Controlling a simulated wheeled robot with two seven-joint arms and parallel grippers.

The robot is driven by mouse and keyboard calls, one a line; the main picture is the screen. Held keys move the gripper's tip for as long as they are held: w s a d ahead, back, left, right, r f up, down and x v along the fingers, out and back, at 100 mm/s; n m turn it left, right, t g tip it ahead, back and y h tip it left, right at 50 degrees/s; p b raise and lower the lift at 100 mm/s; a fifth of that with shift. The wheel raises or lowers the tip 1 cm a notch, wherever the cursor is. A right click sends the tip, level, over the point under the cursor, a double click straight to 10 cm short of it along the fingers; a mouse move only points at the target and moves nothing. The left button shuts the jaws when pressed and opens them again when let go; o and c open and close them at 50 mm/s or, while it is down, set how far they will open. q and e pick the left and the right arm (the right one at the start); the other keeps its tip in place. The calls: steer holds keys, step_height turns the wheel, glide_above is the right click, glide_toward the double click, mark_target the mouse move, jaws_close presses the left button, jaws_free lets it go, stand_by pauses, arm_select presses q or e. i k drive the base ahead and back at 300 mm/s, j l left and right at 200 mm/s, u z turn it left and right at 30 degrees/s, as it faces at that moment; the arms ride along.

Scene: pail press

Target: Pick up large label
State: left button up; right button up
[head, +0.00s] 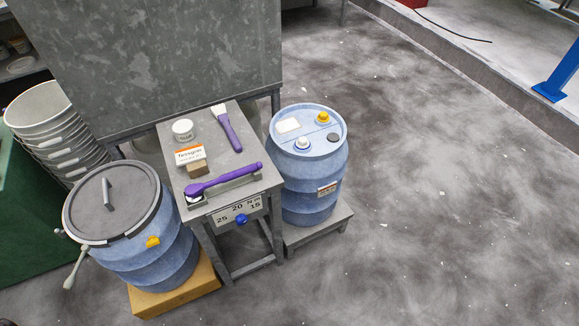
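A white label card with an orange top band and dark print (190,155) is on the small grey metal table, tilted up against or on a brown block (197,169). I cannot tell for certain which is the large label. Neither of my grippers shows in the head view.
The grey table (220,175) also holds a purple torque wrench (222,180), a purple-handled brush (228,128) and a white jar (183,129). A lidded blue drum (150,240) stands left, with stacked pails (55,125) behind it. Floor at right is open.

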mark_target(190, 154)
steer(key=j+u, duration=0.25)
steer(key=i+j+u, duration=0.2)
steer(key=j, duration=0.15)
steer(key=i+j+u, duration=0.1)
steer(key=j+u, duration=0.15)
